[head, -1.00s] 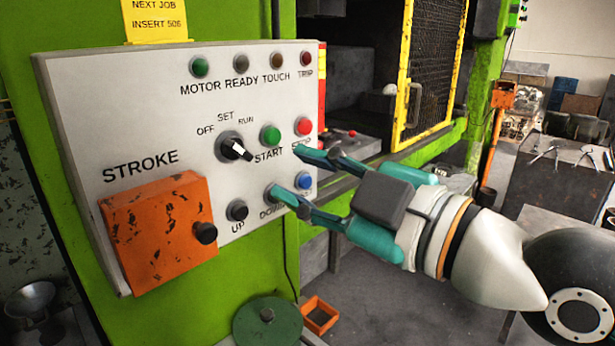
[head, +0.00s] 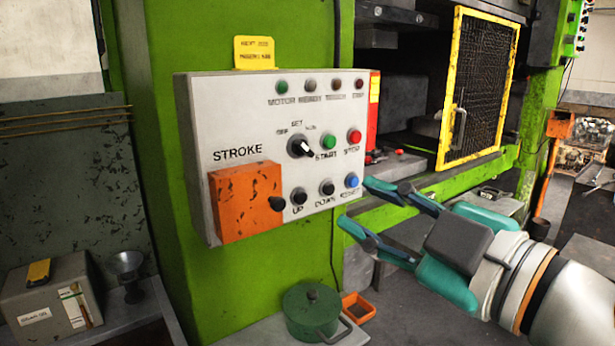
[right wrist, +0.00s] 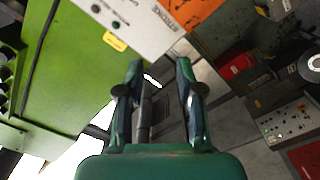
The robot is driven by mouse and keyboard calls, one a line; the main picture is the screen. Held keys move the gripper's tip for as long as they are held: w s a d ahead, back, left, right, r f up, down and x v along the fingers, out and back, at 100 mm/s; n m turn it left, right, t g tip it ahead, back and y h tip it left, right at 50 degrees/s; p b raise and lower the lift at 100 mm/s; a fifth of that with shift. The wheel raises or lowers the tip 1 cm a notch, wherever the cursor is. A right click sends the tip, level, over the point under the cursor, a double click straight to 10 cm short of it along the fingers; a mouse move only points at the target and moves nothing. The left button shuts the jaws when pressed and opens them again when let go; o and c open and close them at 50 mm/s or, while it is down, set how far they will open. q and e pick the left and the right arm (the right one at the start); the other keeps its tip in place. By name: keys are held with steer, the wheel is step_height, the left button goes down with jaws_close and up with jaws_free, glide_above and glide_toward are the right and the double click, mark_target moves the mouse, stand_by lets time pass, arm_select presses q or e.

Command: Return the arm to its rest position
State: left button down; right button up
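My right gripper (head: 360,212) is open and empty in the head view, just right of the control panel's lower right corner. Its two fingers also show apart in the right wrist view (right wrist: 160,80), with nothing between them. The white control panel (head: 230,120) is on the green press. It carries a selector knob (head: 300,146), a green START button (head: 329,142), a red STOP button (head: 354,136), a blue button (head: 352,181) near the fingertips, and black UP (head: 299,196) and DOWN (head: 327,188) buttons. My left gripper is not in view.
A yellow mesh guard (head: 478,90) stands right of the panel. Below are a green lidded pot (head: 312,312) and a small orange tray (head: 358,307). An orange box (head: 245,200) juts from the panel. A grey box (head: 50,300) and metal funnel (head: 127,270) stand at lower left.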

steer(key=w+d+f+m+g+h, duration=0.15)
steer(key=w+f, duration=0.35)
steer(key=f, duration=0.5)
steer(key=w+d+f+m+g+h, duration=0.1)
steer(key=w+f+g+h, duration=0.15)
steer(key=w+f, duration=0.6)
step_height(320, 180, down, 21)
steer(key=s+d+m+g+h, duration=0.2)
steer(key=g, duration=0.1)
steer(key=s+d+f+m+g, duration=0.15)
steer(key=s+f, duration=0.25)
steer(key=f, duration=0.5)
steer(key=s+d+f+m+g, duration=0.15)
steer(key=s+f, duration=0.25)
steer(key=f, duration=0.5)
steer(key=s+a+f+m+g, duration=0.1)
steer(key=s+f+m+g, duration=0.3)
steer(key=s+f+m, duration=0.6)
steer(key=shift+s+a+f+m+h, duration=0.35)
steer(key=shift+s+f, duration=0.6)
steer(key=shift+s, duration=1.55)
steer(key=shift+a, duration=0.1)
